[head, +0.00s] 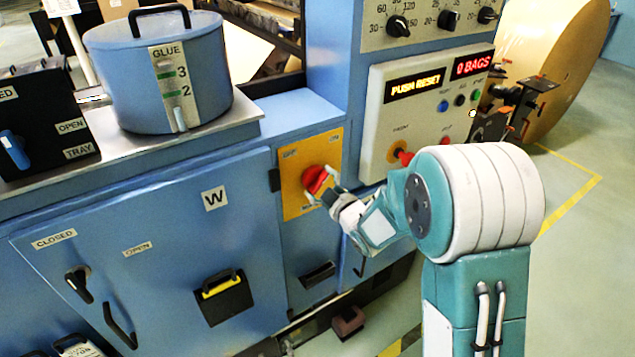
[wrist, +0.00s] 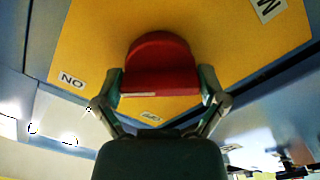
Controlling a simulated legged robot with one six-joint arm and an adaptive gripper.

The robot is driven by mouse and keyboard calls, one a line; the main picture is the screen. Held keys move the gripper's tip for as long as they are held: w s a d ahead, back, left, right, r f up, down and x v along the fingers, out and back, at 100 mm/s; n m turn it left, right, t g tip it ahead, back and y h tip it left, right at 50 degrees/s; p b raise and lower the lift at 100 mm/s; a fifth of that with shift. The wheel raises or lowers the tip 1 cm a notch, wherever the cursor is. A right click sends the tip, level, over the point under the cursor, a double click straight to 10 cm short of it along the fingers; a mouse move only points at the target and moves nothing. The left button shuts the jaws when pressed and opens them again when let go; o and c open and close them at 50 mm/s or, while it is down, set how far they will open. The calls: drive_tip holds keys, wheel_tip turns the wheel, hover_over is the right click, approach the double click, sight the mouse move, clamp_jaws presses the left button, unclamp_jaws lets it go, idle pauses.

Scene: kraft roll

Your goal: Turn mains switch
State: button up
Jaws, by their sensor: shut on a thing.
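The mains switch is a red knob (head: 314,178) on a yellow plate (head: 293,166) set in the blue machine front. Small labels sit at the plate's top corners, the right one reading ON. My gripper (head: 325,186) reaches the knob from the lower right. In the wrist view the red knob (wrist: 160,58) stands between the two fingers of my gripper (wrist: 161,80), which are shut on its sides. The yellow plate (wrist: 95,50) lies behind it, with an ON label at left. The knob's exact setting is hard to read because the fingers partly cover it.
A panel (head: 425,100) right of the switch shows PUSH RESET and 0 BAGS, with a red button (head: 403,156) close to my arm. A blue glue pot (head: 130,85) stands at upper left. A door handle (head: 78,283) is at lower left. A kraft roll (head: 560,60) stands at right.

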drive_tip(key=shift+s+d+f, duration=0.1)
drive_tip(key=shift+f, duration=0.25)
drive_tip(key=o, duration=0.8)
drive_tip(key=shift+r, duration=0.1)
drive_tip(key=shift+r, duration=0.1)
drive_tip(key=v, duration=1.2)
